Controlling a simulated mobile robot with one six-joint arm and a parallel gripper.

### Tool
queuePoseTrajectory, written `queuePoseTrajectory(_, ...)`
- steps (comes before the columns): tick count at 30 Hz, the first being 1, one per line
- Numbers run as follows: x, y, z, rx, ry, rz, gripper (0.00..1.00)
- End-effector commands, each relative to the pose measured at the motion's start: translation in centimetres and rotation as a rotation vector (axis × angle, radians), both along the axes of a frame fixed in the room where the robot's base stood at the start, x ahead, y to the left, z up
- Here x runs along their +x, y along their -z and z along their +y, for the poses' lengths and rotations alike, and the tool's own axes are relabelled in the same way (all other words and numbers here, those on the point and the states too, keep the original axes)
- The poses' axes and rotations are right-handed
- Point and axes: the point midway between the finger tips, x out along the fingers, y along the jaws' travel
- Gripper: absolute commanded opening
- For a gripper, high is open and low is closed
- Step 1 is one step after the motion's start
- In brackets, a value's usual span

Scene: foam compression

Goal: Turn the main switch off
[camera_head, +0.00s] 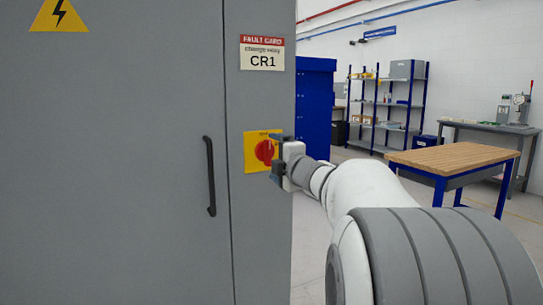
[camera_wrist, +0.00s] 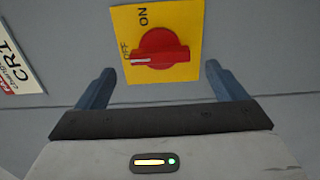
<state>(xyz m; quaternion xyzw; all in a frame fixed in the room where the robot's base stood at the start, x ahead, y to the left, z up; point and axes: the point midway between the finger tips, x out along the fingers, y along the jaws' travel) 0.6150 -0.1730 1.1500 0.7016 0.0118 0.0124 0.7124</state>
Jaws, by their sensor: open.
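The main switch is a red rotary knob (camera_head: 265,151) on a yellow plate (camera_head: 250,157) on the grey cabinet's front. In the wrist view the red knob (camera_wrist: 160,50) shows ON printed at the top of its plate and OFF at the left. The white mark on its handle points left, at the OFF label. My gripper (camera_head: 275,155) is at the right of the knob in the head view. In the wrist view my gripper (camera_wrist: 158,71) is open and empty, its fingers apart to either side of the knob. I see no contact.
The grey cabinet (camera_head: 110,150) has a black door handle (camera_head: 210,175) left of the switch. A CR1 fault card (camera_head: 262,53) is above the switch. A wooden-topped table (camera_head: 452,155) and a blue shelf rack (camera_head: 388,105) stand behind, at right.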

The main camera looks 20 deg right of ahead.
Motion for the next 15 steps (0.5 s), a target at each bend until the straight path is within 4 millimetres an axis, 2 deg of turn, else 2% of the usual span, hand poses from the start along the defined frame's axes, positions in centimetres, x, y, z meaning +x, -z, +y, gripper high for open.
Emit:
queuePoseTrajectory(3, -2.0, 0.0, -0.1, -0.001, 0.002, 0.001, 0.91)
queuePoseTrajectory(6, -3.0, 0.0, -0.1, 0.0, 0.002, 0.001, 0.91)
queuePoseTrajectory(15, -3.5, 0.1, -0.1, 0.0, 0.0, 0.001, 0.91)
